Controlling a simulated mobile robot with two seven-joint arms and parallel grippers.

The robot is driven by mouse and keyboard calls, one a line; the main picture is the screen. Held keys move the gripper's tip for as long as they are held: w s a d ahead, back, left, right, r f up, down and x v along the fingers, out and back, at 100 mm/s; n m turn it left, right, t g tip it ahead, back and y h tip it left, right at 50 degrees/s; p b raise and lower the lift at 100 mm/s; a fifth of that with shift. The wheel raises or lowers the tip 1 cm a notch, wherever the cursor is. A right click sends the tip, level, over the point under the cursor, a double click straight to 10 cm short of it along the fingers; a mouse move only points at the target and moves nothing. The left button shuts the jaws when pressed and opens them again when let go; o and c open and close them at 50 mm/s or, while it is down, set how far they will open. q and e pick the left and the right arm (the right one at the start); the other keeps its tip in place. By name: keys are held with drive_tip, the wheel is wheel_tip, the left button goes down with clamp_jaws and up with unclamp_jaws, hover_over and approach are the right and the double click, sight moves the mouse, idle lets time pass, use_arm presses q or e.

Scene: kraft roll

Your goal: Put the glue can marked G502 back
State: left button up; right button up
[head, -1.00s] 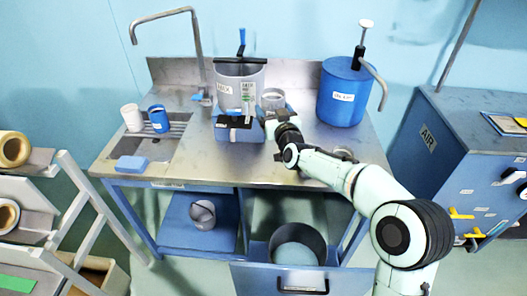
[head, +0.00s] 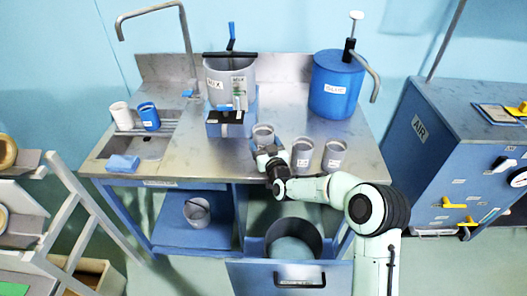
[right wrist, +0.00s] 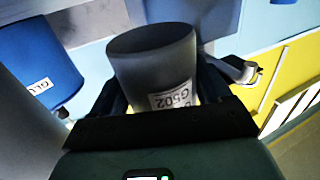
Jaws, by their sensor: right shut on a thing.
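My left gripper is not in view.
A pot labelled MIX (head: 218,84) stands behind, with a blue block (head: 224,127) in front. A blue pump drum (head: 336,88) is at the back right. The bench's right front is clear.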

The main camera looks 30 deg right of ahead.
drive_tip(key=shift+f, duration=1.95)
drive_tip(key=o, duration=1.1)
drive_tip(key=shift+f, duration=0.15)
drive_tip(key=shift+o, duration=0.2)
drive_tip(key=shift+s+r, duration=0.1)
drive_tip(key=shift+r, duration=0.15)
drive_tip(key=s+a+b, duration=0.1)
drive_tip(key=s+a, duration=0.1)
drive_tip(key=s, duration=0.9)
drive_tip(key=shift+s+b, duration=0.35)
drive_tip(key=shift+a, duration=0.15)
